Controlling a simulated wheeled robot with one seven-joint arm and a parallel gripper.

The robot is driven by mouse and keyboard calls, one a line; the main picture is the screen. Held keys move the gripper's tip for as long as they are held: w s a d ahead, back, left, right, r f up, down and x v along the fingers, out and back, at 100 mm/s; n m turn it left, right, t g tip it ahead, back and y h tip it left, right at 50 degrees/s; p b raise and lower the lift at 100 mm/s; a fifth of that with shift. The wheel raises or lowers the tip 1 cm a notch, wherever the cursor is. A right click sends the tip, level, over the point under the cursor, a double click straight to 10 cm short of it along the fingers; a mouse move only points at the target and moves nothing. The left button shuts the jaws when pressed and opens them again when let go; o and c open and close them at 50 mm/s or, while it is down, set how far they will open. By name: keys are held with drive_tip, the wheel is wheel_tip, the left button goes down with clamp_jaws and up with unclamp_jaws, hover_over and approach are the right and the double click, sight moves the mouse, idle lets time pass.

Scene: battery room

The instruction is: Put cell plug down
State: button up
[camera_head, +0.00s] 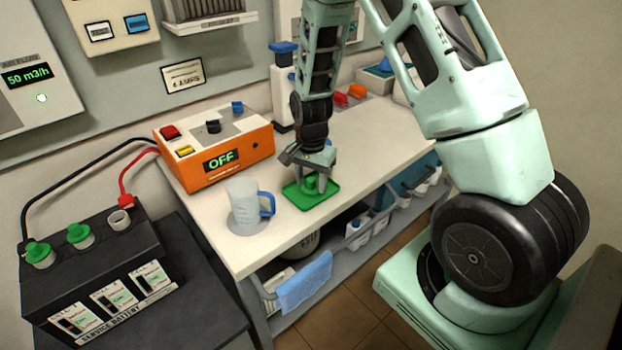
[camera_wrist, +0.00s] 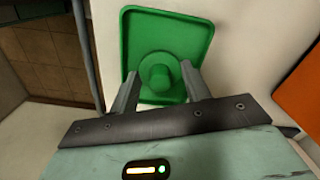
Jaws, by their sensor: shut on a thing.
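The green cell plug (camera_head: 311,184) is between the fingers of my gripper (camera_head: 312,178), over the green tray (camera_head: 320,199) on the bench. In the wrist view the plug (camera_wrist: 158,73) shows as a round flange with a raised centre, and my gripper (camera_wrist: 159,78) has a finger on each side of it. The tray (camera_wrist: 196,27) is directly behind the plug there. I cannot tell whether the plug rests on the tray floor. On the service battery (camera_head: 95,265) at left, two cells carry green plugs and the right-hand cell opening (camera_head: 120,222) is uncovered.
A clear measuring jug (camera_head: 243,200) with a blue handle stands left of the tray, near the bench's front edge. The orange charger (camera_head: 215,158), reading OFF, is behind it. A blue cloth (camera_head: 304,281) hangs below. Bare benchtop (camera_head: 385,140) lies right of the tray.

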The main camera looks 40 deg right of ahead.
sight(310, 179)
drive_tip(key=o, duration=0.9)
drive_tip(key=shift+o, duration=0.2)
wheel_tip(310, 179, up, 12)
drive_tip(key=b, duration=0.1)
drive_tip(key=s+a+r+n+y, duration=0.1)
drive_tip(key=s+a+r+n, duration=0.1)
drive_tip(key=s+a+n, duration=0.5)
drive_tip(key=s+a+r+n, duration=0.2)
drive_tip(key=a+r+n, duration=0.1)
drive_tip(key=a, duration=0.7)
drive_tip(key=s+a+n, duration=0.3)
drive_tip(key=s+n, duration=0.2)
drive_tip(key=s, duration=0.2)
drive_tip(key=s+a+n, duration=0.4)
drive_tip(key=s+n, duration=0.2)
drive_tip(key=s, duration=0.2)
drive_tip(key=shift+s+a+r, duration=0.15)
drive_tip(key=shift+a+r, duration=0.05)
drive_tip(key=shift+r, duration=0.2)
